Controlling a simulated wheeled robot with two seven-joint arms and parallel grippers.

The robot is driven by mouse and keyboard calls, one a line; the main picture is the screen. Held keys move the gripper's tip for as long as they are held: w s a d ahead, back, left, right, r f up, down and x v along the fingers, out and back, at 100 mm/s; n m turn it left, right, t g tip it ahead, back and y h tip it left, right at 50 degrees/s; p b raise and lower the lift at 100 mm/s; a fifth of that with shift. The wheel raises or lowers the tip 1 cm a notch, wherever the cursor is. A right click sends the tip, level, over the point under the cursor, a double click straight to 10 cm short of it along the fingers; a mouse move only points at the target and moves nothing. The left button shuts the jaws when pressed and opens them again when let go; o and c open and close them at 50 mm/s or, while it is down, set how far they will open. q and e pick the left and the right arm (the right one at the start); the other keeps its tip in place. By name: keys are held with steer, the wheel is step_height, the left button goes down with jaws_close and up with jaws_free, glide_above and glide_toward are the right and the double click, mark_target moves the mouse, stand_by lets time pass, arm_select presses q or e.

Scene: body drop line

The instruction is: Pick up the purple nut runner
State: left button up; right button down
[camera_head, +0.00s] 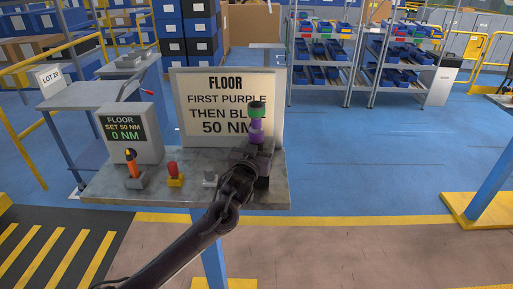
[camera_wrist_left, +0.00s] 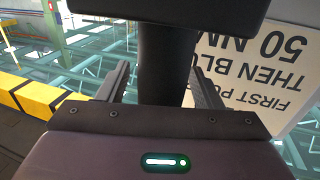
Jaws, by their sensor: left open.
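The purple nut runner (camera_head: 257,125) stands upright at the right end of the grey bench. It has purple bands and a green top, and its lower part is hidden behind my gripper. My left gripper (camera_head: 252,153) is at the runner's lower body, its arm coming in from the front. In the left wrist view the open fingers (camera_wrist_left: 164,88) stand on either side of a dark upright shaft (camera_wrist_left: 165,65), with gaps visible beside it. I cannot tell whether either finger touches it. My right gripper is not in view.
The bench (camera_head: 110,190) also holds an orange-and-black tool (camera_head: 131,160), a red-topped tool (camera_head: 173,170), a small grey holder (camera_head: 210,178) and a display box (camera_head: 130,135) reading 0 NM. A sign (camera_head: 205,95) stands behind. Shelves of bins (camera_head: 325,60) are farther back.

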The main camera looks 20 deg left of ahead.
mark_target(258, 102)
arm_select(q)
steer(key=shift+s, duration=0.1)
steer(key=shift+c, duration=0.2)
steer(key=c, duration=1.2)
steer(key=shift+r, duration=0.15)
jaws_close()
steer(key=shift+r, duration=0.55)
step_height(258, 102, up, 17)
steer(key=b, duration=0.4)
steer(key=shift+r, duration=0.2)
steer(key=shift+r+b, duration=0.3)
steer(key=shift+r, duration=0.45)
